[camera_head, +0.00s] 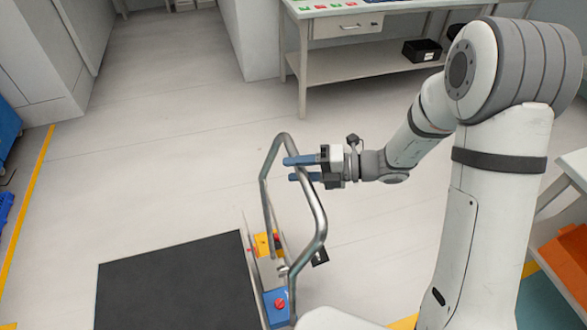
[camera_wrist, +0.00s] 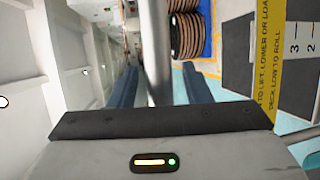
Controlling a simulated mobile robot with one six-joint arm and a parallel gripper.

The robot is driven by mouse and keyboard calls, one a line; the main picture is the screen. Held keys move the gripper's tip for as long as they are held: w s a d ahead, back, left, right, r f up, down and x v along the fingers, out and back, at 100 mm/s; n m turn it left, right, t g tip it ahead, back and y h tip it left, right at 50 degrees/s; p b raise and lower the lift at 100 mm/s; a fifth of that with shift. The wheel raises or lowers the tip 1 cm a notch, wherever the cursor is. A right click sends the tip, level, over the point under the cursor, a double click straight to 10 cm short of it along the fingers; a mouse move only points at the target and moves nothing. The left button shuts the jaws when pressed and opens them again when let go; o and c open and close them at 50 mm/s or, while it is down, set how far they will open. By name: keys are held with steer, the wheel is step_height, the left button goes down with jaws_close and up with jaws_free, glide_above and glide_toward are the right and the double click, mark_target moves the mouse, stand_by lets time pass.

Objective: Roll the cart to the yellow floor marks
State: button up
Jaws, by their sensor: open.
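The cart has a flat black deck (camera_head: 175,283) at the lower left of the head view and a grey tubular handle (camera_head: 316,207) at its right end. A blue box with a red button (camera_head: 276,305) and a yellow box (camera_head: 265,244) sit at the handle's foot. My gripper (camera_head: 288,169) is at the handle's upper part. In the wrist view the handle bar (camera_wrist: 155,50) runs between its two blue, parted fingers. A yellow floor line (camera_head: 28,200) runs along the left, and a yellow piece (camera_head: 404,323) shows at the bottom edge. I cannot tell which are the marks.
A workbench (camera_head: 350,66) with a drawer and black box (camera_head: 422,50) stands at the back. Blue items (camera_head: 5,125) lie at the left edge, and an orange bin (camera_head: 568,258) is at right. Pale floor (camera_head: 160,150) is clear beyond the deck. The wrist view shows a lettered yellow strip (camera_wrist: 270,60).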

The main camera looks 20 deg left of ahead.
steer(key=shift+x, duration=0.8)
steer(key=shift+c, duration=0.5)
jaws_close()
